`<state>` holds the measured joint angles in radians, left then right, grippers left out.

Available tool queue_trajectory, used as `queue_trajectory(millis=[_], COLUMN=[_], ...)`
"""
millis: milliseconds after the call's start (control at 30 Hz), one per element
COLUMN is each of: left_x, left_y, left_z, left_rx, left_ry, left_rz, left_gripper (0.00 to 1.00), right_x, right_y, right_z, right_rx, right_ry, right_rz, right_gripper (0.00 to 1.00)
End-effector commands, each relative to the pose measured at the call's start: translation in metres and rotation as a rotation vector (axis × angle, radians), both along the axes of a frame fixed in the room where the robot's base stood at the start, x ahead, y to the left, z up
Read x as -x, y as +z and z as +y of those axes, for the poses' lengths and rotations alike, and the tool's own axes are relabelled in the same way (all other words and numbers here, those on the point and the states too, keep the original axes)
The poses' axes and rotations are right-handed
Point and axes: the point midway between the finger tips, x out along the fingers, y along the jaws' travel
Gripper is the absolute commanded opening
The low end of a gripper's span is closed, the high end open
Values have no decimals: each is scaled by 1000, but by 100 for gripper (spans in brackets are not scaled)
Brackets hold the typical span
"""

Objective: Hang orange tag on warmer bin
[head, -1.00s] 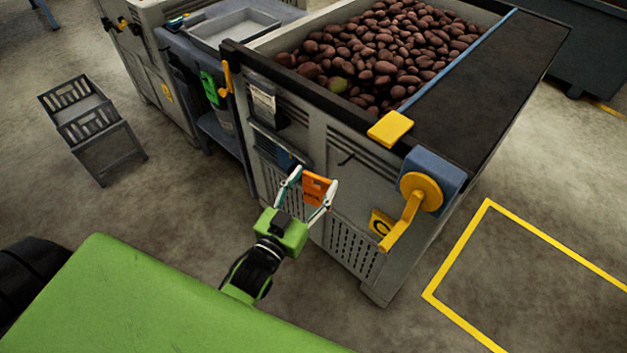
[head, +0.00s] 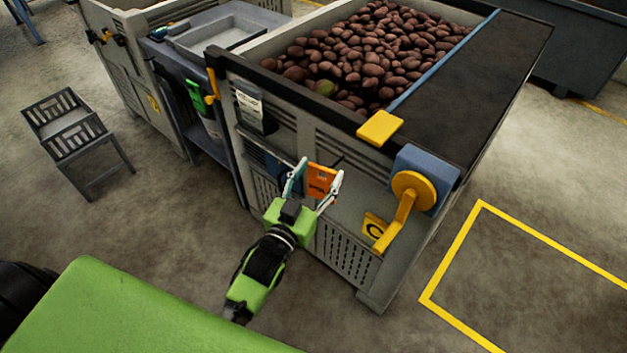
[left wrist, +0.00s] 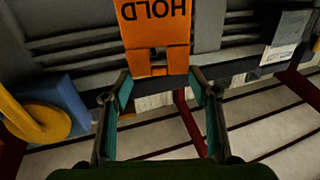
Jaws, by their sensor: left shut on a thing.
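The orange tag (head: 321,183) is held between the fingertips of my left gripper (head: 317,178), in front of the near side of a grey slatted bin (head: 345,225) full of potatoes. In the left wrist view the orange tag (left wrist: 155,22) reads HOLD upside down, and its notched end lies between the fingertips (left wrist: 157,80). A thin dark peg (head: 338,160) shows on the bin side just beyond the tag; I cannot tell whether they touch. A second grey bin (head: 130,60) stands at the upper left. I cannot tell which bin is warmer. My right gripper is not in view.
A blue-grey stand (head: 175,75) is between the bins. Floor at right is clear.

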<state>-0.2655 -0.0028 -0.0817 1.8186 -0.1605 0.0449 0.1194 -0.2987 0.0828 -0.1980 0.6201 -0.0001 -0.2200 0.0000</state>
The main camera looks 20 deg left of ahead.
Motion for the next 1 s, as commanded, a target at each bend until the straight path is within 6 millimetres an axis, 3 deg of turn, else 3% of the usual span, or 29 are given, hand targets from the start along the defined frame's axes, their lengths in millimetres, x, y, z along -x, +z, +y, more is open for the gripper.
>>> queue_trajectory(millis=[533, 1000], left_x=[-31, -41], left_y=[-4, -12], left_z=[-11, -15], left_rx=[0, 1], left_ry=[0, 0], left_rz=[-1, 1], left_gripper=[13, 13], right_x=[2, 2], right_y=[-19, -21], right_z=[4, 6], right_rx=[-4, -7], right_ry=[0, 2], right_rz=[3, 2], right_gripper=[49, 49])
